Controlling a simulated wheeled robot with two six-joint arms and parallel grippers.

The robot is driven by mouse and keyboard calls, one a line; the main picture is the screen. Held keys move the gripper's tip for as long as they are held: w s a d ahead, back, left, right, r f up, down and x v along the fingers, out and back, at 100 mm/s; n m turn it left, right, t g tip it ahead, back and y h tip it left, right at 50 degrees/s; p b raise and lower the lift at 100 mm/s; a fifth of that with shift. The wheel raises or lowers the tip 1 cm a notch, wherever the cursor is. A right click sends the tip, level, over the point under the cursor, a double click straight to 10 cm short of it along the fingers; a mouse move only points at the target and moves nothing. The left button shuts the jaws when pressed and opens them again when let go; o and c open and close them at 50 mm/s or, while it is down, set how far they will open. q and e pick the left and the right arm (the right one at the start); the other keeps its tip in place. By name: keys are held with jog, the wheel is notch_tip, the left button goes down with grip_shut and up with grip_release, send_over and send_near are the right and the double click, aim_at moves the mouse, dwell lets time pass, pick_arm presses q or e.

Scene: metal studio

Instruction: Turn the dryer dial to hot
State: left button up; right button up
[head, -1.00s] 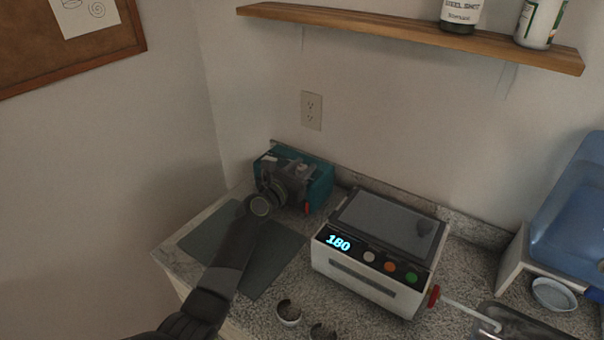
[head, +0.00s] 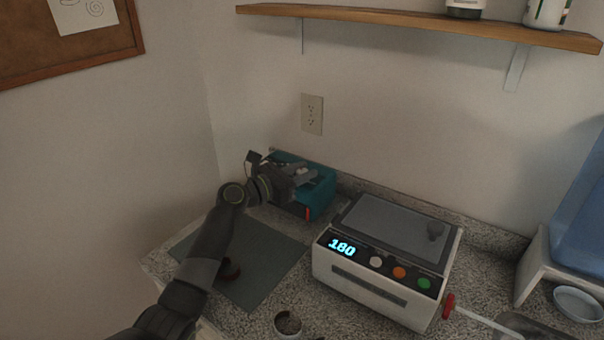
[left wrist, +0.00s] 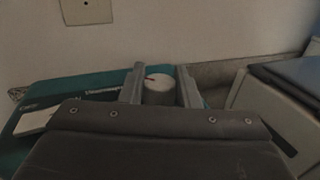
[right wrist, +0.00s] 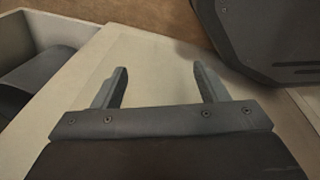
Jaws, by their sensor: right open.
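The dryer is a teal box (head: 322,192) at the back left of the counter, and it also shows in the left wrist view (left wrist: 92,88). Its dial (left wrist: 159,90) is a pale round knob with a red pointer mark, seen between the fingers in the left wrist view. My left gripper (head: 305,176) is over the top of the dryer and hides part of it. In the left wrist view its fingers (left wrist: 161,84) sit close on both sides of the dial and look shut on it. My right gripper (right wrist: 161,88) is open and empty over a pale surface; it is not in the head view.
A white machine (head: 385,262) with a "180" display and coloured buttons stands right of the dryer. A grey-green mat (head: 262,262) lies under my left arm. A small dark-and-silver ring (head: 288,323) lies in front. A wooden shelf (head: 420,22) runs above.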

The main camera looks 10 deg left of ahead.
pick_arm(q)
jog(key=o, duration=0.5)
jog(key=shift+c, duration=0.2)
jog(key=shift+a, duration=0.1)
jog(key=b+v, duration=0.1)
jog(key=v, duration=1.6)
jog(key=shift+s+a, duration=0.1)
jog(key=shift+s, duration=0.05)
